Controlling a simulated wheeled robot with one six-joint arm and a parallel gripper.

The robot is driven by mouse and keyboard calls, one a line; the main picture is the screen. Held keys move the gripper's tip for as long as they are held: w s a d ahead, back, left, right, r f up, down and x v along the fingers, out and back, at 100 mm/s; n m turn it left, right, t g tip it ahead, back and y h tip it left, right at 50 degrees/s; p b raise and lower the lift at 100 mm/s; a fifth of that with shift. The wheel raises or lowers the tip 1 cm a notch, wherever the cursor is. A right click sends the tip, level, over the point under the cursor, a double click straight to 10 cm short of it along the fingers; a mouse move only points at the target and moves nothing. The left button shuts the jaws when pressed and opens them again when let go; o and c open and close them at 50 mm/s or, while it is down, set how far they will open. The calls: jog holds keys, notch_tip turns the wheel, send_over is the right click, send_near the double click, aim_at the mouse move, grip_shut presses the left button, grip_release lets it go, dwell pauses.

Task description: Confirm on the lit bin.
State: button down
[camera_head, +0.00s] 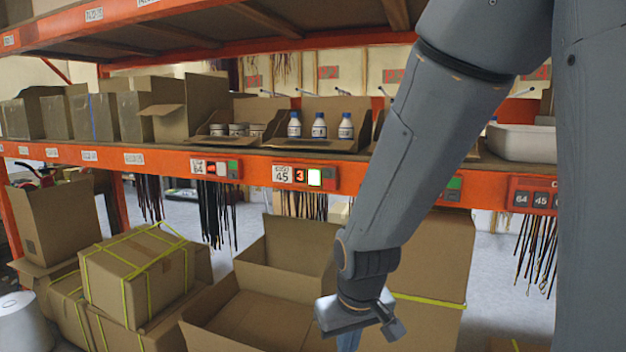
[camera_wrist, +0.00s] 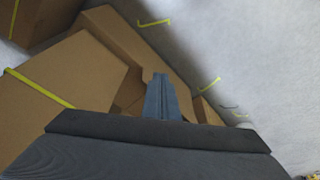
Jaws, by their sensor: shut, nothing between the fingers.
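The lit pick module (camera_head: 308,177) is on the orange shelf beam, with a "45" label, a red "3" on its display and a bright, whitish lit button (camera_head: 315,178). Above it, the bin (camera_head: 357,140) is an open cardboard box holding three white bottles with blue caps (camera_head: 319,126). My gripper (camera_head: 348,341) hangs below and to the right of the module, in front of an open carton, pointing down and touching nothing that I can make out. Its fingers are closed together and empty in the wrist view (camera_wrist: 161,82). The fingertips are partly cut off in the head view.
A large open carton (camera_head: 245,318) stands under the shelf. Strapped boxes (camera_head: 135,270) are stacked at left. Dark straps (camera_head: 217,210) hang below the beam.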

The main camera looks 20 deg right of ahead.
aim_at(313, 181)
jog(key=w+r+n+t+b, duration=0.1)
jog(key=w+r+n+t, duration=0.3)
jog(key=w, duration=0.5)
jog(key=w+r+n+t+b, duration=0.1)
jog(key=w+r+t, duration=0.4)
jog(key=w, duration=0.4)
jog(key=w+a+r+n+t+y, duration=0.1)
jog(key=w+r+n+t, duration=0.1)
jog(key=r, duration=0.5)
jog(key=w+a+r+n+t+y, duration=0.1)
jog(key=w+r+n+t+y, duration=0.1)
jog(key=w+r, duration=0.4)
notch_tip(313, 181, up, 3)
jog(key=shift+w+a+f+n+t+b, duration=0.2)
jog(key=shift+a+n+t+b, duration=0.3)
jog(key=shift+n, duration=0.5)
jog(key=shift+d, duration=0.25)
jog(key=shift+w+d+p, duration=0.15)
jog(key=shift+w+d, duration=0.7)
jog(key=shift+w, duration=0.3)
jog(key=shift+w+d+p, duration=0.1)
jog(key=shift+w+d, duration=0.7)
jog(key=shift+w, duration=0.4)
jog(key=shift+w+d+p, duration=0.15)
jog(key=shift+w+d, duration=0.7)
jog(key=shift+w, duration=0.3)
jog(key=shift+w+d, duration=0.1)
jog(key=shift+w+d, duration=0.15)
jog(key=shift+w, duration=0.1)
